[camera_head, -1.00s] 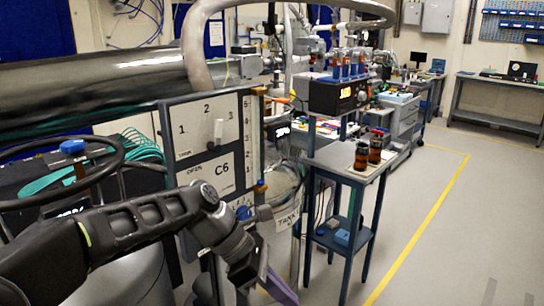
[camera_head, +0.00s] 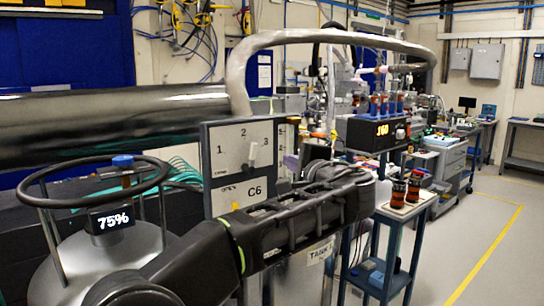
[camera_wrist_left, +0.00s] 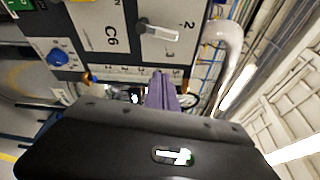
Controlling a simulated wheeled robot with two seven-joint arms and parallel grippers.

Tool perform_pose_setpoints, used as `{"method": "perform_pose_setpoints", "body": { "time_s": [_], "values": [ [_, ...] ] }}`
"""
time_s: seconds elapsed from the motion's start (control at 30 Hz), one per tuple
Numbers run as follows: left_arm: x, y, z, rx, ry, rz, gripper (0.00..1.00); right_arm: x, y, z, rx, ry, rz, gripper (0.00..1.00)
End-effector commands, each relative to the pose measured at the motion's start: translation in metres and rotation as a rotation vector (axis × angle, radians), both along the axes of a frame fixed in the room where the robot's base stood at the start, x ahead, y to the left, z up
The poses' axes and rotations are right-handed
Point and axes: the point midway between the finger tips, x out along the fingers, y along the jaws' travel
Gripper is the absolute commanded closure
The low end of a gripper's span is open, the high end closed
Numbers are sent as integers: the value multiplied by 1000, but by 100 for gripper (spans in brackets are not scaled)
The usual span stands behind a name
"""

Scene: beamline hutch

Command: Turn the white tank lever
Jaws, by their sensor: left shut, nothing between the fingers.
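The white lever (camera_head: 252,155) stands out from a grey panel (camera_head: 228,164) marked 1, 2, 3 and C6. In the head view it stands roughly upright below the numbers. The white lever (camera_wrist_left: 158,30) is also at the top of the left wrist view, on the same panel (camera_wrist_left: 93,22). My left gripper (camera_head: 290,165) is shut and empty, just right of the panel and partly hidden by my forearm. Its purple fingers (camera_wrist_left: 163,90) show in the left wrist view, below the lever and apart from it. My right gripper is out of view.
A tank with a handwheel (camera_head: 95,180) and a 75% display (camera_head: 110,217) stands at the left. A thick grey hose (camera_head: 330,36) arches over the panel. A blue knob (camera_wrist_left: 58,57) sits on the panel. A side table with brown bottles (camera_head: 398,193) stands right; floor beyond is clear.

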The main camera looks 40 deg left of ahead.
Motion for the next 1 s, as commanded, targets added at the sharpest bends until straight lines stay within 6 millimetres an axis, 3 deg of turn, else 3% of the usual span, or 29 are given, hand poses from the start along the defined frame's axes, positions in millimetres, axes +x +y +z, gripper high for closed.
{"method": "perform_pose_setpoints", "body": {
  "time_s": [0.53, 1.0],
  "values": [
    [7, 10, -1, 1, 8, 1, 100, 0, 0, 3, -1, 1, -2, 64],
    [56, 79, -5, 0, 8, 2, 100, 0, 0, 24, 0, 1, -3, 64]
  ]
}}
